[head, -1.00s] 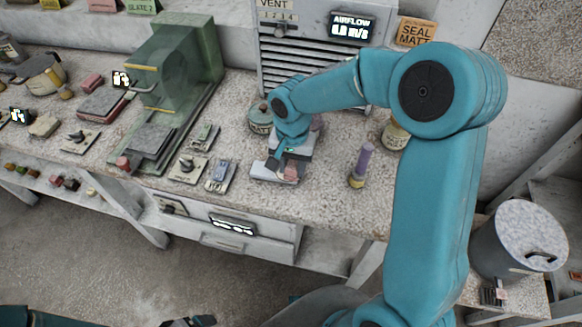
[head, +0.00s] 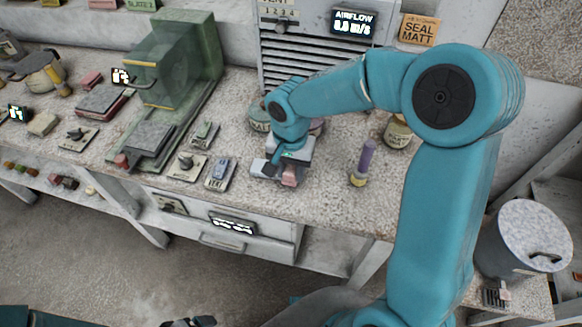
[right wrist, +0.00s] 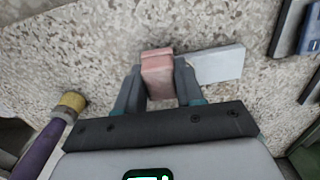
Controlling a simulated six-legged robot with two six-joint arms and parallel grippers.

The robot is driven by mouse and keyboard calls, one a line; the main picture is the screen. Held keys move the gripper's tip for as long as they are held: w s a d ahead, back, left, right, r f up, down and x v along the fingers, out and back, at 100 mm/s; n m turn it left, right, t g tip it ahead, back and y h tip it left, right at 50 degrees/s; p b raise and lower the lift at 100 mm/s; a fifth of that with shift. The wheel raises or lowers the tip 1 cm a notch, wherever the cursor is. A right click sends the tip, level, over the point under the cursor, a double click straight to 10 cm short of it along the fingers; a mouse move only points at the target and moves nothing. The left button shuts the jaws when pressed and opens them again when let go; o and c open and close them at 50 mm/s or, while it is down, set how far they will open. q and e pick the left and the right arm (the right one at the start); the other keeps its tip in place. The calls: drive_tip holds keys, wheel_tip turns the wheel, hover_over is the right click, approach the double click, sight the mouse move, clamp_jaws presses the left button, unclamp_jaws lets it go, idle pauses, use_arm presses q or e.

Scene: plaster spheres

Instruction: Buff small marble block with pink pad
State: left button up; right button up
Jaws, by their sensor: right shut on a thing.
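My right gripper (head: 279,172) is low over the front part of the speckled bench, shut on the pink pad (head: 289,177). In the right wrist view the pink pad (right wrist: 157,75) sits between both fingers. The small marble block (right wrist: 218,64) is a pale grey slab lying on the bench. It shows just right of the pad in that view, partly hidden behind a finger. In the head view the block (head: 259,168) is left of the pad, partly covered by the gripper. I cannot tell whether pad and block touch. A dark piece of my left gripper (head: 188,322) shows at the bottom edge.
Switch plates (head: 220,174) and a green machine (head: 185,75) are to the left. The vented cabinet (head: 315,65) stands behind. Bare bench lies in front of the gripper.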

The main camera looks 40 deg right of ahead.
drive_tip(key=shift+w+d+r+p, duration=0.4)
drive_tip(key=shift+d+r+p, duration=0.1)
drive_tip(key=shift+r+p, duration=0.2)
drive_tip(key=shift+w+d, duration=0.1)
drive_tip(key=shift+w, duration=0.05)
drive_tip(key=shift+w+d+f, duration=0.2)
drive_tip(key=shift+w+d, duration=0.35)
drive_tip(key=shift+d, duration=0.05)
drive_tip(key=shift+s, duration=0.1)
drive_tip(key=shift+f+b, duration=0.65)
drive_tip(key=shift+r, duration=0.1)
